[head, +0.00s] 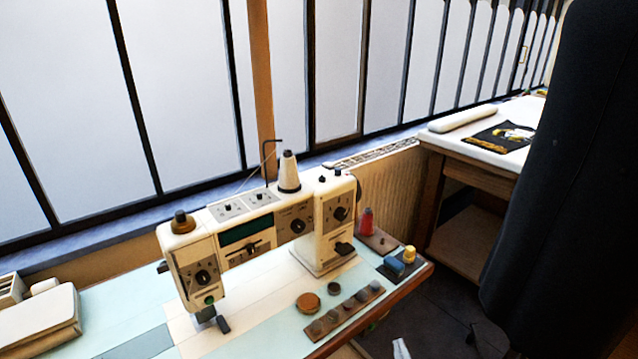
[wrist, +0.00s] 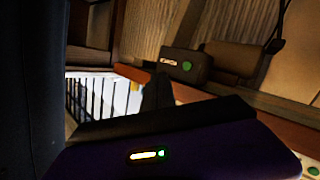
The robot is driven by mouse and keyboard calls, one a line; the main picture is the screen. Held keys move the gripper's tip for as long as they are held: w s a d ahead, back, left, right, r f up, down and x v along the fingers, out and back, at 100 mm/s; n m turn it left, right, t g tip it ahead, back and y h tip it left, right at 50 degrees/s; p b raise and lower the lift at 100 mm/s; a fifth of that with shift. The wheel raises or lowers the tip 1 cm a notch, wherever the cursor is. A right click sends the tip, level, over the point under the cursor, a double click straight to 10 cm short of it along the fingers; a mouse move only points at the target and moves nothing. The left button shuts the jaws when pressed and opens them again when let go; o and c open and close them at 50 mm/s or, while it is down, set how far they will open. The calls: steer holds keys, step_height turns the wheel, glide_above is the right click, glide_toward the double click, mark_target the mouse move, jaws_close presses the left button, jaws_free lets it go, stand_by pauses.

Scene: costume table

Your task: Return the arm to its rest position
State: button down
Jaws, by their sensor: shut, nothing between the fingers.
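My gripper (wrist: 157,92) shows in the wrist view as dark fingers, together and empty, above a dark purple hand with a small lit strip. I cannot make out my gripper in the head view. It touches no object that I can see. The task names no object besides my arm.
In the head view a cream sewing machine (head: 265,235) stands on a pale table. Several small items, including a red spool (head: 366,221), are at its right. A dark upright mass (head: 565,180) fills the right side. A dark box with a green light (wrist: 186,65) shows in the wrist view.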

steer(key=s+r+m+p, duration=0.1)
steer(key=s+r, duration=0.5)
steer(key=s, duration=0.7)
steer(key=s+r+m+y+p, duration=0.1)
steer(key=s+r, duration=0.5)
steer(key=s, duration=0.8)
steer(key=s+r+m+p, duration=0.1)
steer(key=s+r, duration=0.5)
steer(key=s, duration=0.8)
steer(key=shift+s+m+g+p, duration=0.15)
steer(key=shift+m+g+p, duration=0.2)
steer(key=shift+m, duration=0.25)
steer(key=shift+r, duration=0.1)
